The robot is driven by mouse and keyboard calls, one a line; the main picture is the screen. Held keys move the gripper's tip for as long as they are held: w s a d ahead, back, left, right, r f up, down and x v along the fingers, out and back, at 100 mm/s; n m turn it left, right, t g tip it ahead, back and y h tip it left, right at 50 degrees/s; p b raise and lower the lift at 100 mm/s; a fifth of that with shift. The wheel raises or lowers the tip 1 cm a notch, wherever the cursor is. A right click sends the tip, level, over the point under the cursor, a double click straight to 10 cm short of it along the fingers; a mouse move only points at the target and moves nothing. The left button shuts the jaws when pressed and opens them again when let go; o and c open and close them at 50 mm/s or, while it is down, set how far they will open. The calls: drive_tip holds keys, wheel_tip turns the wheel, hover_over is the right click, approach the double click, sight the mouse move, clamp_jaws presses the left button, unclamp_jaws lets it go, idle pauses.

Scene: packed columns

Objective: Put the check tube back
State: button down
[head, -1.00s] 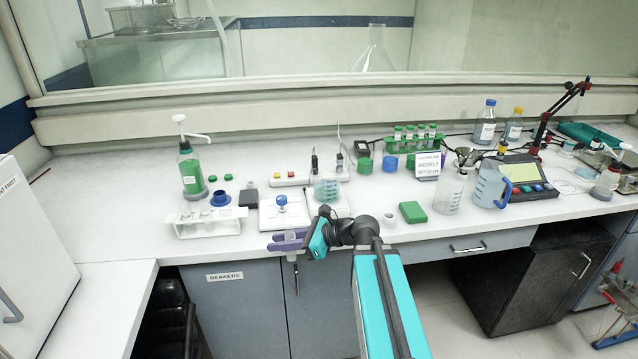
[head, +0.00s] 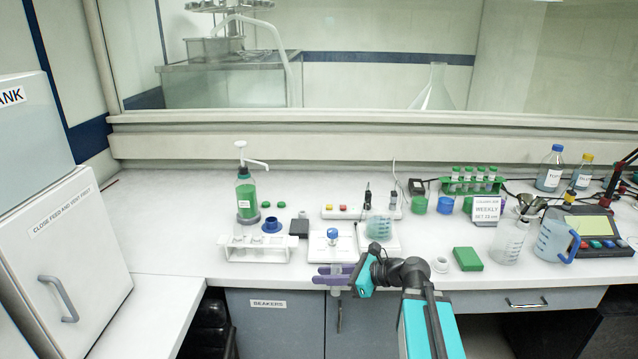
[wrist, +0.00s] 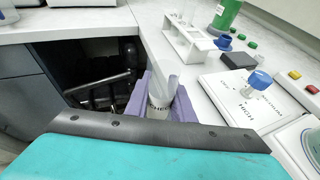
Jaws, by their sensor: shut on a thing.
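My gripper (head: 334,275) has purple fingers and is at the bench's front edge, in front of a white plate with a blue knob (head: 333,238). In the wrist view my gripper (wrist: 161,104) is shut on a clear tube (wrist: 162,90), held between the fingers. The tube has a white label with dark letters that are partly hidden. A white rack (head: 256,248) with several clear tubes stands on the bench, left of my gripper. It also shows in the wrist view (wrist: 192,42), beyond the fingers.
A green pump bottle (head: 247,198), a blue ring-shaped piece (head: 272,225) and a dark block (head: 299,228) stand behind and beside the rack. A beaker (head: 379,228) is right of the knobbed plate. A green rack (head: 470,187) holds green-capped tubes at the back. A white cabinet (head: 70,265) stands left.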

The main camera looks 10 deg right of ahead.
idle(0.5)
drive_tip(key=d, duration=0.7)
drive_tip(key=shift+s, duration=0.1)
